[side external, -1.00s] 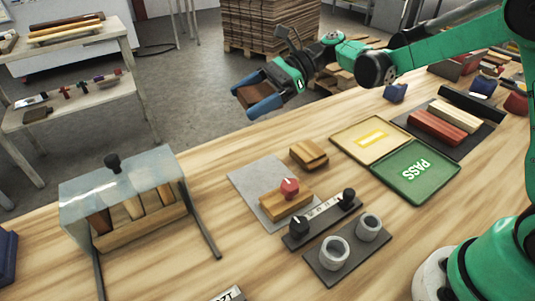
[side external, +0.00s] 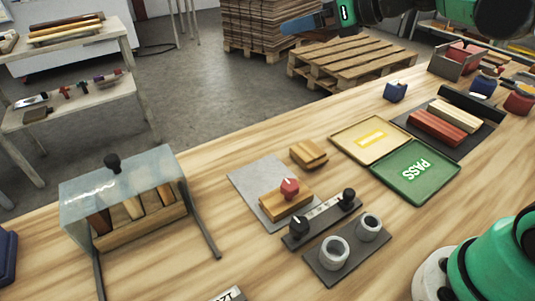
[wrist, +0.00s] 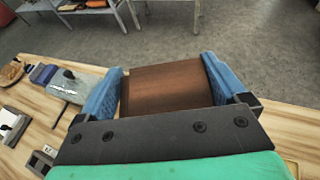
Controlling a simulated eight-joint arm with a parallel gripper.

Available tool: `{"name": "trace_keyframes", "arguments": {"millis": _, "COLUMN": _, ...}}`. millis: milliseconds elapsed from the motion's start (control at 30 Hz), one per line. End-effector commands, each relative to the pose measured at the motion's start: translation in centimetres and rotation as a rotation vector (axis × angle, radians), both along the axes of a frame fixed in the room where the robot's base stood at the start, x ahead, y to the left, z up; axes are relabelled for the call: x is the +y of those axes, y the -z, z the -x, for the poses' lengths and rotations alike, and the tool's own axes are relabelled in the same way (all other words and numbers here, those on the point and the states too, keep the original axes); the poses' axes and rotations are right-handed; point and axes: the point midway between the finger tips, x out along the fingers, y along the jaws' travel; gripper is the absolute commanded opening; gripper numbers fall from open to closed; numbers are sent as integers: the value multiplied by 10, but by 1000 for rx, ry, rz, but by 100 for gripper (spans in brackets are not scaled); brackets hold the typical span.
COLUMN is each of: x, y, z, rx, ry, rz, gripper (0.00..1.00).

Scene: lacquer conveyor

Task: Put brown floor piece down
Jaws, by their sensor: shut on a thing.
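My gripper (wrist: 162,92) is shut on the brown floor piece (wrist: 165,88), a flat dark-brown wooden block held between the two blue fingers in the wrist view. The piece is in the air, with the grey floor behind it in that view. In the side external view only part of my gripper (side external: 310,22) shows, a blue finger at the top edge, above the floor beyond the table. The brown piece cannot be made out there.
The wooden table holds a clear-covered rack (side external: 120,185), a grey plate (side external: 240,183) with a red-knobbed block, a yellow tray (side external: 345,140), a green PASS tray (side external: 440,185) and a dark mat (side external: 455,150) with red and cream bars. A pallet (side external: 350,62) lies on the floor behind.

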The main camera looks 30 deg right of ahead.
Motion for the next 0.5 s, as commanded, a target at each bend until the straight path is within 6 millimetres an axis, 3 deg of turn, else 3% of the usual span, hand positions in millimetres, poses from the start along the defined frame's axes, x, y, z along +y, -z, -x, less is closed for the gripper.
{"name": "trace_keyframes", "arguments": {"millis": 100, "x": -9, "y": -5, "z": 5, "rx": 0, "ry": 67, "rz": 0, "gripper": 39}}
{"name": "trace_keyframes", "arguments": {"millis": 233, "x": -6, "y": -3, "z": 2, "rx": 0, "ry": 45, "rz": -1, "gripper": 39}}
{"name": "trace_keyframes", "arguments": {"millis": 500, "x": 41, "y": 23, "z": -19, "rx": 1, "ry": -344, "rz": -1, "gripper": 39}}
